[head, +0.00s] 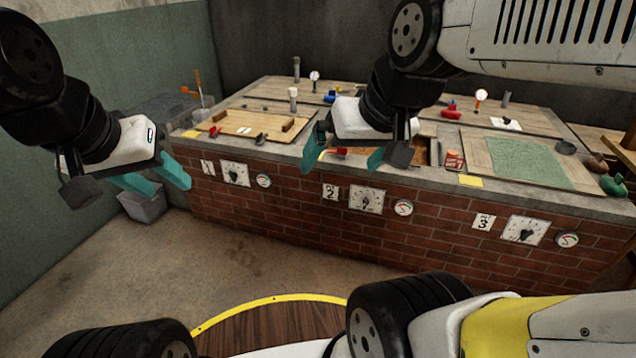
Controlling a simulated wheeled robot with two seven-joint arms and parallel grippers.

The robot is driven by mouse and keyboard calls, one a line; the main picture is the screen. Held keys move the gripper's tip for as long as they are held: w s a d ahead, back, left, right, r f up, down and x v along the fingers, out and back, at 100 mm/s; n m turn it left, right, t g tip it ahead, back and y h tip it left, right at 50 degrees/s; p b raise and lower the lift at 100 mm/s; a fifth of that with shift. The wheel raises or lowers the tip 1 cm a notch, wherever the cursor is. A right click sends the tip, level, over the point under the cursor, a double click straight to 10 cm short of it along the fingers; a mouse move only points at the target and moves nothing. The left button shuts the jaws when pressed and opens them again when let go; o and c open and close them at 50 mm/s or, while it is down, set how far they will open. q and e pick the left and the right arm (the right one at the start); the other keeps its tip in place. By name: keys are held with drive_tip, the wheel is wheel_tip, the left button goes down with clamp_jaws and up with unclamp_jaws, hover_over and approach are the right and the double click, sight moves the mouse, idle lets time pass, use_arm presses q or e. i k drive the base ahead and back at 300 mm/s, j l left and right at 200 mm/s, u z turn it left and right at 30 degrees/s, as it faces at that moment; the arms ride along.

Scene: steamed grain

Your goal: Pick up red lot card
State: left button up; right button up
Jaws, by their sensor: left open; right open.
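A small red card with pale markings (454,160) stands on the brick counter, near the front edge and left of the green cloth. I take it for the red lot card; its print is too small to read. My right gripper (342,165) is open in front of the middle of the counter, to the left of the card and apart from it. My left gripper (170,188) is open and empty at the counter's left end, far from the card. The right gripper partly hides the middle section.
The brick counter (290,205) carries dials and number plates 1, 2 and 3. A green cloth (525,163) lies on a board at the right. Yellow cards (471,181) lie along the front edge. A grey bin (143,205) stands at the left. The floor in front is clear.

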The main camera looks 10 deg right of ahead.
sight(452, 164)
drive_tip(key=z, duration=1.45)
drive_tip(key=i+j, duration=0.25)
drive_tip(key=i, duration=0.2)
drive_tip(key=i+j+u, duration=0.1)
drive_tip(key=i+j, duration=0.15)
drive_tip(key=i, duration=0.2)
drive_tip(key=i+j+u, duration=0.1)
drive_tip(key=i, duration=0.35)
drive_tip(key=i+j, duration=0.25)
drive_tip(key=i, duration=0.2)
drive_tip(key=i+j+u, duration=0.1)
drive_tip(key=i, duration=0.35)
drive_tip(key=j, duration=0.1)
